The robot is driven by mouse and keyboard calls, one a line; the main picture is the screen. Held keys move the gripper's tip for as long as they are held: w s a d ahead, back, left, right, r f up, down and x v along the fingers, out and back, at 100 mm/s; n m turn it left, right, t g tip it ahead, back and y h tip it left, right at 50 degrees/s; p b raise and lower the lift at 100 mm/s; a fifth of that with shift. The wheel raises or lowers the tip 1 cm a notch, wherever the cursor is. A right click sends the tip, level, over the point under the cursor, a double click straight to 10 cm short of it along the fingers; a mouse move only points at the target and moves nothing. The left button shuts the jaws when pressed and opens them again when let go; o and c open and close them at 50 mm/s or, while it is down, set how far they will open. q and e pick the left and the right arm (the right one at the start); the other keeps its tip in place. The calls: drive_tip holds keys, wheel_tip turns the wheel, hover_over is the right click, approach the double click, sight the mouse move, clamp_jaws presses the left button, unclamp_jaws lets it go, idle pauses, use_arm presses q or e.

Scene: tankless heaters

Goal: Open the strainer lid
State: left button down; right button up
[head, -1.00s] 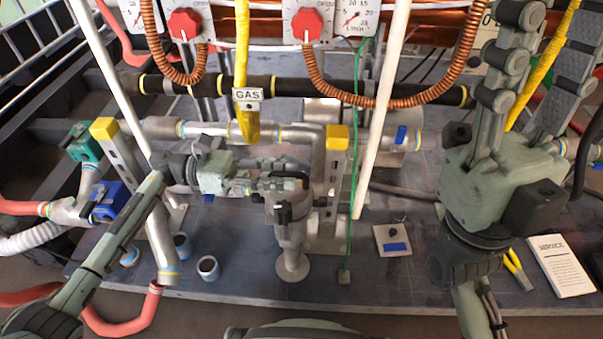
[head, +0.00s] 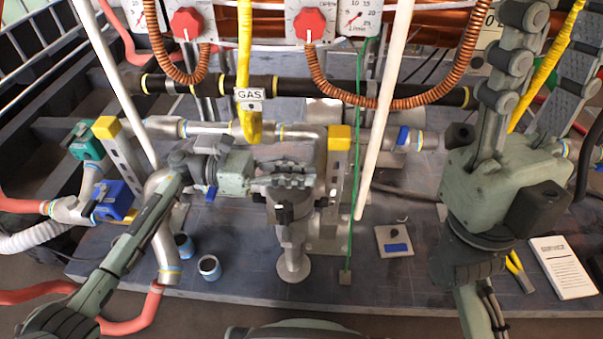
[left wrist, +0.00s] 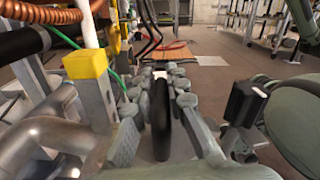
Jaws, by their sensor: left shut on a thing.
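The grey strainer (head: 292,234) stands upright on a round foot in the middle of the bench, with black fittings on its sides. My left gripper (head: 292,174) is at its top, reaching in from the left, and its fingers cover most of the strainer's top in the head view. In the left wrist view, a dark, thin, edge-on part (left wrist: 161,118), seemingly the strainer lid, stands between the left fingers, which are shut on it. How far the lid is lifted is hard to tell. My right gripper (head: 540,70) is open and empty at the right, fingers pointing away.
A post with a yellow cap (head: 339,140) and a green cord (head: 355,190) stand just right of the strainer. A yellow gas line (head: 244,60) hangs behind. A small plate (head: 394,241), a booklet (head: 562,268) and a cup (head: 209,267) lie on the bench.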

idle(0.3)
use_arm(q)
drive_tip(key=shift+w+r+n, duration=0.4)
drive_tip(key=shift+w+n, duration=0.3)
drive_tip(key=shift+n, duration=0.3)
drive_tip(key=shift+w+r+n, duration=0.4)
drive_tip(key=shift+w+n, duration=0.25)
drive_tip(key=shift+n, duration=0.35)
drive_tip(key=shift+w+r+n+b, duration=0.15)
drive_tip(key=shift+w+n+b, duration=0.1)
drive_tip(key=shift+w+n, duration=0.4)
drive_tip(key=shift+w+r+n+b, duration=0.2)
drive_tip(key=shift+w+n, duration=0.25)
drive_tip(key=shift+n, duration=0.4)
drive_tip(key=c, duration=1.6)
unclamp_jaws()
drive_tip(key=shift+o, duration=0.2)
drive_tip(key=shift+f, duration=0.1)
drive_tip(key=shift+a, duration=0.1)
drive_tip(key=a, duration=1.2)
